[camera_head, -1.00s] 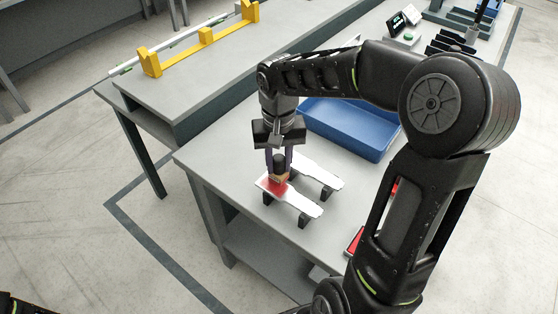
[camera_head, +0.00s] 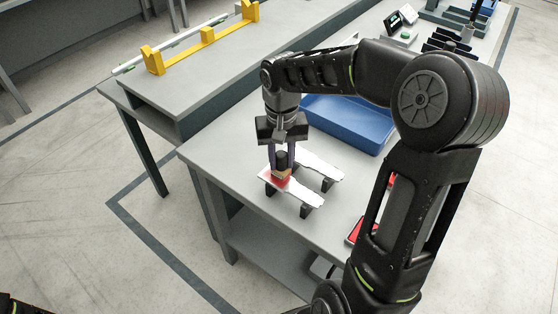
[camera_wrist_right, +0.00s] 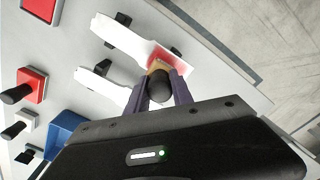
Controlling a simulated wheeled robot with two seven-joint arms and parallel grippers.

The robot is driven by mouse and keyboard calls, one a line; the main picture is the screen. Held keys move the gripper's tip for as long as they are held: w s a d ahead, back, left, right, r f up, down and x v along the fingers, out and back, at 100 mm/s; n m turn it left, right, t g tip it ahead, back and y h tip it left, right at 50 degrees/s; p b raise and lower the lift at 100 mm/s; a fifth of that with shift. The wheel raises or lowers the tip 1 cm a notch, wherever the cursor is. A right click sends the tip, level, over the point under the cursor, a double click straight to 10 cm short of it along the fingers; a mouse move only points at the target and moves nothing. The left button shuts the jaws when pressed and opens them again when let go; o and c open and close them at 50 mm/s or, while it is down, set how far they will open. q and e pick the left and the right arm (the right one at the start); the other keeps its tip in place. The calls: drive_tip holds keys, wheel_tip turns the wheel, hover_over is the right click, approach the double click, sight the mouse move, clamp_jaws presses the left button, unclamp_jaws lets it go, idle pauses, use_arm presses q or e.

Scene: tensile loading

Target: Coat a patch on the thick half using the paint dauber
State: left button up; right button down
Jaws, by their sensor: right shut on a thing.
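My right gripper (camera_head: 283,158) is shut on the paint dauber (camera_head: 281,159), which has a dark round handle and a tan block. The dauber is over the wide end of the nearer white dogbone-shaped piece (camera_head: 303,195), at or very close to its surface. Red colour (camera_head: 280,180) shows under and around the block. In the right wrist view the dauber (camera_wrist_right: 159,86) sits between the fingers, and a red patch (camera_wrist_right: 166,60) lies on the piece's wide end (camera_wrist_right: 122,37). Whether the dauber is touching is hard to tell. My left gripper is out of view.
A second white piece (camera_head: 322,168) lies behind on dark supports. A blue tray (camera_head: 350,124) stands behind my right arm. In the wrist view, a red pad with a dark-handled tool (camera_wrist_right: 30,85) and another red pad (camera_wrist_right: 40,8) lie on the table (camera_wrist_right: 65,50).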

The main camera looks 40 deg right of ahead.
drive_tip(key=shift+w+d, duration=0.15)
drive_tip(key=shift+d, duration=0.1)
wheel_tip(320, 180, up, 4)
drive_tip(key=p, duration=0.2)
drive_tip(key=shift+p, duration=0.35)
drive_tip(key=shift+d+r+p, duration=0.15)
drive_tip(key=shift+r+p, duration=0.45)
drive_tip(key=shift+r, duration=0.15)
drive_tip(key=shift+r+p, duration=0.85)
drive_tip(key=shift+r, duration=0.35)
